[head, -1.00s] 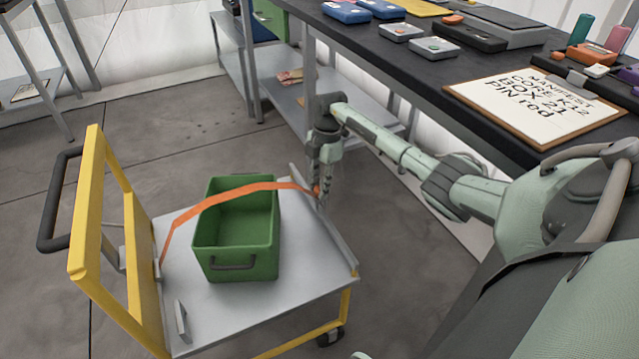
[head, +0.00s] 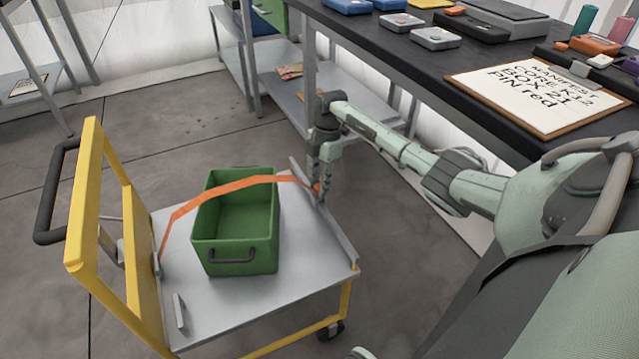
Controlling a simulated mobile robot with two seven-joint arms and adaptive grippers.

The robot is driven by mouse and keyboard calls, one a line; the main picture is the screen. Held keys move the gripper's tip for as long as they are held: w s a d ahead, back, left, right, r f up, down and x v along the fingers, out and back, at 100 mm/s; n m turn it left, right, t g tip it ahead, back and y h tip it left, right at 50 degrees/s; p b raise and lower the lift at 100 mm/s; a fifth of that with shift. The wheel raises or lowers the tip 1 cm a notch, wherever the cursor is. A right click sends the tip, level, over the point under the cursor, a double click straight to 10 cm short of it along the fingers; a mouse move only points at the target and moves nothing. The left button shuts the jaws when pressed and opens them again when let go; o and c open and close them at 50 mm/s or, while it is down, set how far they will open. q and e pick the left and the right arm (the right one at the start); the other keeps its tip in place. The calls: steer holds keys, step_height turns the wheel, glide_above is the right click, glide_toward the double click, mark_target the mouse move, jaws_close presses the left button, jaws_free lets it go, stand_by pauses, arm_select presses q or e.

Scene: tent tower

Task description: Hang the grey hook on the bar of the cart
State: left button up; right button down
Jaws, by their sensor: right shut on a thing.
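The cart (head: 212,318) has a grey deck, a yellow frame and a low grey bar (head: 338,236) along its right edge. An orange strap (head: 233,185) runs from the deck's left side, up over the green crate (head: 236,262), to my right gripper (head: 319,186). My right gripper points down at the far part of the bar, shut on the strap's hook end. The grey hook is mostly hidden by the fingers and too small to make out; I cannot tell whether it touches the bar. My left gripper is out of view.
A dark workbench (head: 418,75) with a manifest clipboard (head: 540,97) and several small cases stands right of the cart, behind my right arm. Its lower shelf is near my right wrist. The cart's black handle (head: 52,195) is at left. Open floor lies behind the cart.

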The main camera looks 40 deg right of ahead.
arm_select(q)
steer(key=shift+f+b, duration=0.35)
arm_select(e)
steer(key=shift+f, duration=0.6)
steer(key=c, duration=1.2)
jaws_free()
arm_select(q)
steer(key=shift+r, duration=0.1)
